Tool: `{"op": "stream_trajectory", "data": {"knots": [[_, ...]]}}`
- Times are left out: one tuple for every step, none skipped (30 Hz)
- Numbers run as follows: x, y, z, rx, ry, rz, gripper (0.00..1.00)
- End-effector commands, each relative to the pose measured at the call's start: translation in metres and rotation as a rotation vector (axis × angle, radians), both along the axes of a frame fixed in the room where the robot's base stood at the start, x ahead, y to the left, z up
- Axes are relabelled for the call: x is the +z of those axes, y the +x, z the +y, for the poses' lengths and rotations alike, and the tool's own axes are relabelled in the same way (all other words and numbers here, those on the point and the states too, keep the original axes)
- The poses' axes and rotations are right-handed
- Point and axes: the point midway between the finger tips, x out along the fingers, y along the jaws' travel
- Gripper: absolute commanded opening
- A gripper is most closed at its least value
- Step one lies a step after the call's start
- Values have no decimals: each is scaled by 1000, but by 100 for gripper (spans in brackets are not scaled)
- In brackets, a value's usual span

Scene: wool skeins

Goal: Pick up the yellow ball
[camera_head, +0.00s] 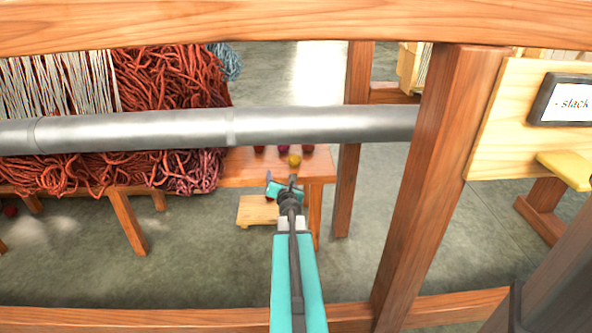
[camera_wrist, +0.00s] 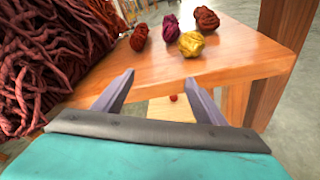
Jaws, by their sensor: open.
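The yellow ball (camera_wrist: 191,44) is a small wool skein on the wooden bench (camera_wrist: 225,68), near its right end. It also shows in the head view (camera_head: 294,160), just beyond my gripper (camera_head: 283,186). In the wrist view my gripper (camera_wrist: 158,84) has its two grey fingers apart with nothing between them. The fingertips are at the near edge of the bench, short of the yellow ball and to its left.
A magenta ball (camera_wrist: 170,28), a red ball (camera_wrist: 139,37) and a brown-red ball (camera_wrist: 207,19) lie close around the yellow one. A heap of red wool (camera_wrist: 45,55) is at the left. A grey roller (camera_head: 300,124) and wooden posts (camera_head: 425,180) frame the space.

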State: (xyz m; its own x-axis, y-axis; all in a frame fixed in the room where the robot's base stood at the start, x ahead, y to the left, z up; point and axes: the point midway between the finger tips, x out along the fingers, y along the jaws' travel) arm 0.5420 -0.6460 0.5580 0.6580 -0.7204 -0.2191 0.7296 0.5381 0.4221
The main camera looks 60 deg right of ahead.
Motion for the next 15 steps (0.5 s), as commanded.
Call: {"op": "stream_trajectory", "data": {"knots": [[-6, -8, -12, 16, -48, 28, 65], [-5, -12, -17, 29, -77, 46, 65], [-5, -17, -23, 45, -113, 71, 65], [-4, -21, -28, 57, -140, 89, 65], [-3, -25, -32, 70, -167, 108, 65], [-2, -31, -38, 83, -200, 133, 65], [-2, -34, -41, 95, -223, 151, 65], [-2, -38, -44, 104, -244, 167, 65], [-1, -42, -48, 116, -271, 189, 65], [0, -45, -51, 124, -288, 202, 65], [0, -47, -53, 132, -304, 216, 65], [1, -51, -55, 139, -320, 230, 65], [1, -53, -56, 144, -331, 239, 65], [2, -54, -57, 150, -340, 247, 65], [2, -55, -58, 154, -349, 255, 65]]}}
